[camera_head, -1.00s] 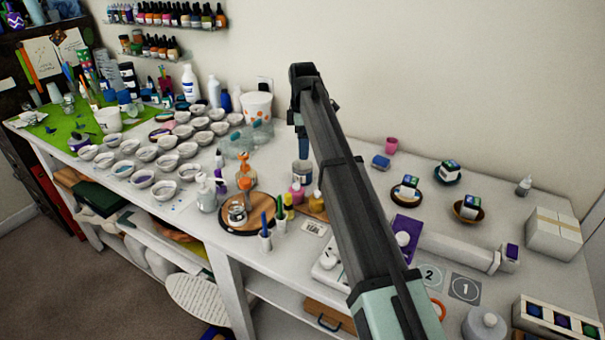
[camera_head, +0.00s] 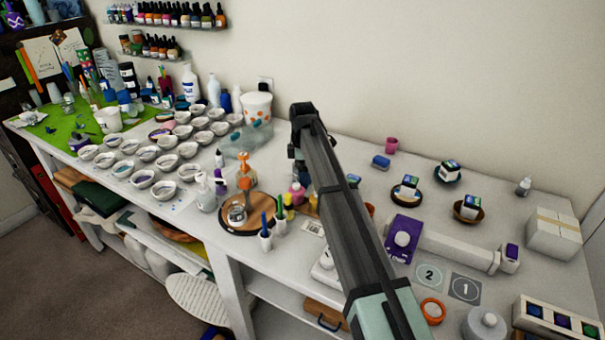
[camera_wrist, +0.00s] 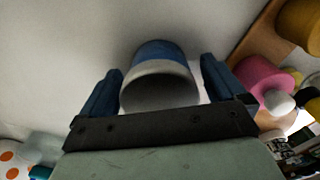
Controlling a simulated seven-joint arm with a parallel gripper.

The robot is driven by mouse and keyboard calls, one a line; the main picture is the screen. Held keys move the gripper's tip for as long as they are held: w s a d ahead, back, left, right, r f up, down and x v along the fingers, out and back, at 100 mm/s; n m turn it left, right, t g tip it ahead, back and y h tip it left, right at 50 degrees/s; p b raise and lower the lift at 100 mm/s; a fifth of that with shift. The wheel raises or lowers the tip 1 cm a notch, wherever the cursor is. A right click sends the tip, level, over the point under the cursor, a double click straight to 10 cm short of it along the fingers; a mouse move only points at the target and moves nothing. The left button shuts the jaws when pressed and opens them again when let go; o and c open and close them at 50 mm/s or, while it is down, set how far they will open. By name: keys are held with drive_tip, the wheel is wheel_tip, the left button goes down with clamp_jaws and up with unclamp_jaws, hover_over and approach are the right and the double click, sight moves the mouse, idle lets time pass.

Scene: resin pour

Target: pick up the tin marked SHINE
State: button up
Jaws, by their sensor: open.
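A round tin (camera_wrist: 160,50) with a blue band and a pale grey end shows in the wrist view. It stands between the two fingers of my gripper (camera_wrist: 163,68), with a finger on each side. The fingers are open, and a gap shows near the right finger; contact on the left is unclear. No SHINE marking is readable on the tin from here. In the head view my arm hides the tin and most of the fingers.
In the wrist view a pink pot (camera_wrist: 262,78) and a wooden board (camera_wrist: 255,42) are close on the right. An orange-dotted white bucket (camera_wrist: 14,160) is at lower left. In the head view, a purple box (camera_head: 403,238) stands right of my arm.

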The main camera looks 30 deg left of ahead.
drive_tip(key=c, duration=1.3)
drive_tip(key=shift+o, duration=0.2)
drive_tip(key=shift+r, duration=0.1)
